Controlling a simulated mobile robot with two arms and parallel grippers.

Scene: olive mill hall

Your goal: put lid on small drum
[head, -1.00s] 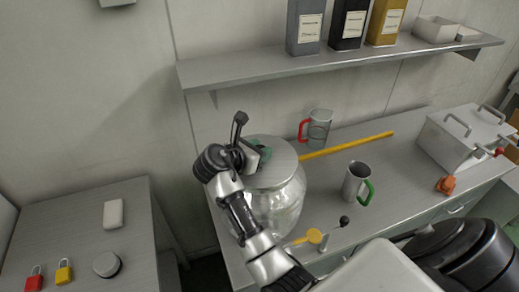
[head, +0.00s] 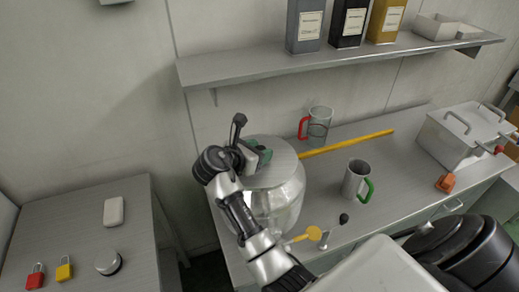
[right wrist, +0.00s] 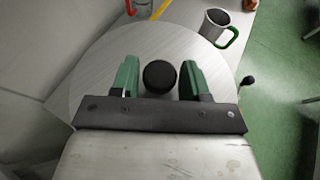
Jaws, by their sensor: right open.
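The small drum (head: 285,205) is a clear, rounded vessel on the steel bench. The lid (head: 287,166), a flat grey disc, lies over its mouth and looks level. In the right wrist view the lid (right wrist: 110,62) fills the middle, with its black round knob (right wrist: 159,76). My right gripper (head: 258,155) is at the lid's centre. In the wrist view its green fingers (right wrist: 160,80) stand open on either side of the knob, with gaps showing. The rim contact under the gripper is hidden. My left gripper is not in view.
A red-handled jug (head: 319,122), a yellow stick (head: 350,143) and a green-handled mug (head: 355,180) stand or lie near the drum. A yellow scoop-like tool (head: 308,234) lies in front. A shelf (head: 340,65) with several canisters hangs behind. A side table (head: 80,220) is at left.

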